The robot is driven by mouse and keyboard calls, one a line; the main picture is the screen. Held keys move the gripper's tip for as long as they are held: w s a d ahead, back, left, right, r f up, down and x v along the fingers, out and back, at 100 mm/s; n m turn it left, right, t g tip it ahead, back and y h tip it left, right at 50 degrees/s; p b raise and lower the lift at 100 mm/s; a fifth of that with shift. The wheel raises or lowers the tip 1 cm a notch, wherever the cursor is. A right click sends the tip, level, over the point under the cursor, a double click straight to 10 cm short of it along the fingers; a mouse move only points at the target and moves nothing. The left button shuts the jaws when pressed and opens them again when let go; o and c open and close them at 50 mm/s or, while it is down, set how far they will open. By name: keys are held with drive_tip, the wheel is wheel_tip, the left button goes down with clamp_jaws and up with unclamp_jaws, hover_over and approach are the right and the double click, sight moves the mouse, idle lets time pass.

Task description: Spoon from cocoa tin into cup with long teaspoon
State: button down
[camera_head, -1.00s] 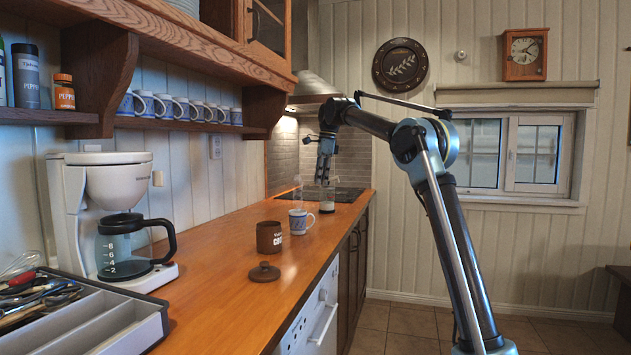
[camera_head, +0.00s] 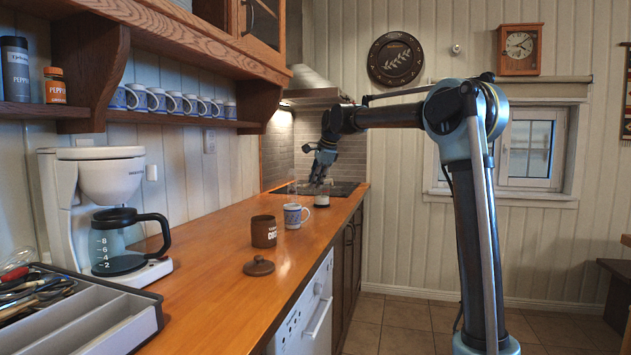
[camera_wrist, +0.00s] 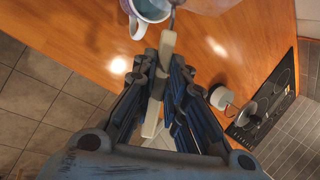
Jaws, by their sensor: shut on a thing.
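The brown cocoa tin (camera_head: 264,232) stands upright on the wooden counter, its lid (camera_head: 258,267) lying apart in front of it. The blue-and-white cup (camera_head: 293,217) stands just behind and right of the tin. It also shows at the top of the wrist view (camera_wrist: 136,27), partly cut off. My gripper (camera_head: 318,178) is above the counter, beyond the cup and higher than it. In the wrist view my gripper (camera_wrist: 160,85) is shut on the pale handle of the long teaspoon (camera_wrist: 152,112). The spoon points toward the cup; its bowl is unclear, and I cannot tell whether it holds cocoa.
A small white-and-dark container (camera_head: 321,199) stands beyond the cup, near the dark hob (camera_head: 338,188). The coffee maker (camera_head: 105,215) and the grey utensil tray (camera_head: 135,325) are at the left. The front middle of the counter is clear.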

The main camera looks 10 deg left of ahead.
drive_tip(key=shift+s+d+f+n+t+y, duration=0.15)
drive_tip(key=shift+s+f+n+t+y, duration=0.2)
drive_tip(key=shift+n+t+y, duration=0.7)
drive_tip(key=shift+s+d+f+n+t+y, duration=0.15)
drive_tip(key=shift+f+n+t+y, duration=0.4)
drive_tip(key=shift+t, duration=0.85)
drive_tip(key=shift+s+d+f+n+t+y, duration=0.1)
drive_tip(key=shift+s+f+n+t+y, duration=0.25)
drive_tip(key=shift+n+t+y, duration=0.7)
drive_tip(key=shift+m+t, duration=0.25)
drive_tip(key=shift+t, duration=0.15)
drive_tip(key=r+m+g+h, duration=0.1)
drive_tip(key=g, duration=0.1)
drive_tip(key=w+r+m+g+h, duration=0.1)
drive_tip(key=m+g, duration=0.1)
drive_tip(key=r+m+g+h, duration=0.1)
drive_tip(key=g+h, duration=0.1)
drive_tip(key=g, duration=0.1)
drive_tip(key=shift+w+a+r+m, duration=0.15)
drive_tip(key=shift+w+r+m, duration=0.05)
drive_tip(key=shift+w+m, duration=0.1)
drive_tip(key=shift+s, duration=0.1)
